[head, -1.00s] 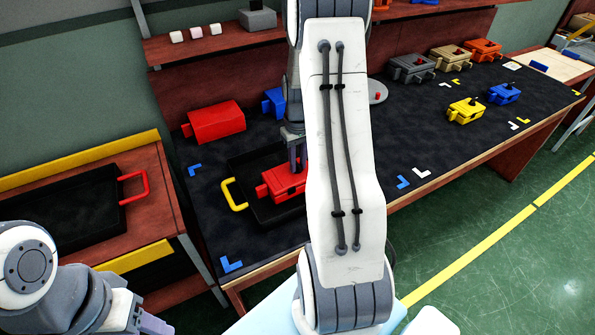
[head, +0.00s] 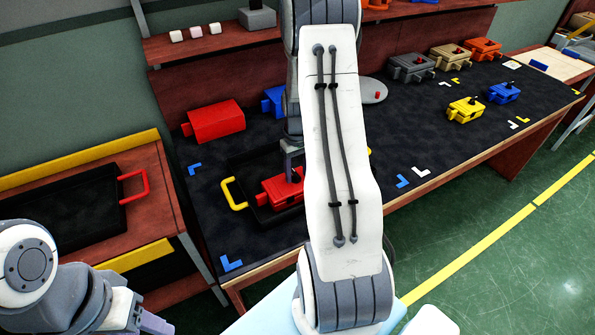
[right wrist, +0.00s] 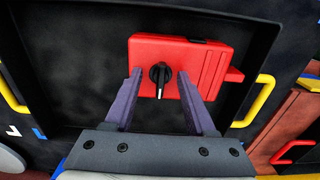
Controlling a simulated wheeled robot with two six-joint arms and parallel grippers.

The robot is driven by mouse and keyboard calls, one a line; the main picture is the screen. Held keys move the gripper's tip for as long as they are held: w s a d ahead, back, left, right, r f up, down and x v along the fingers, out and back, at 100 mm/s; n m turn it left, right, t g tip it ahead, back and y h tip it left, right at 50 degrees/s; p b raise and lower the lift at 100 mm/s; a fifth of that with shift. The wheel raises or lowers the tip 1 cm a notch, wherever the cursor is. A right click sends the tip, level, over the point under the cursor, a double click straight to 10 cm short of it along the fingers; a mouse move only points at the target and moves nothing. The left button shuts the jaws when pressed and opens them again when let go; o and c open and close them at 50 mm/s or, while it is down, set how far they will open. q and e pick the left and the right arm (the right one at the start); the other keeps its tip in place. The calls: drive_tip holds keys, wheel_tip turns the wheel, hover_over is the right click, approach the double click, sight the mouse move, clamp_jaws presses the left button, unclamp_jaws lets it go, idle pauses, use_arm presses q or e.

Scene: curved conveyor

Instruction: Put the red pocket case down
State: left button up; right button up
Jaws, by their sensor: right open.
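The red pocket case (head: 281,190) lies in a black tray with yellow handles (head: 258,217), partly hidden by my right arm in the head view. In the right wrist view, the red case (right wrist: 205,62) lies on the tray's dark floor, with a small black knob (right wrist: 160,75) on its top. My right gripper (right wrist: 160,87) is open, its two purple fingers on either side of the knob and apart from it. In the head view my right gripper (head: 292,160) is just above the case. My left gripper (head: 150,322) is at the lower left, its fingertips partly visible, away from the case.
A larger red box (head: 215,121) and a blue one (head: 272,101) stand behind the tray. Yellow (head: 465,110) and blue (head: 504,93) cases sit at the right of the table. Another black tray (head: 70,215) is on the left bench. The front middle tabletop is clear.

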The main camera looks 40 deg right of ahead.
wheel_tip(320, 180, up, 12)
drive_tip(key=s+a+r+n, duration=0.1)
drive_tip(key=a+r+n, duration=0.1)
drive_tip(key=a, duration=0.9)
drive_tip(key=s+a+r+n, duration=0.1)
drive_tip(key=a+r+n, duration=0.1)
drive_tip(key=a, duration=0.9)
drive_tip(key=s+a+n+y, duration=0.1)
drive_tip(key=s+a+n, duration=0.4)
drive_tip(key=s+a, duration=0.9)
drive_tip(key=s, duration=0.3)
drive_tip(key=shift+s+r+n, duration=0.3)
drive_tip(key=shift+s+n, duration=0.05)
drive_tip(key=shift+n, duration=0.05)
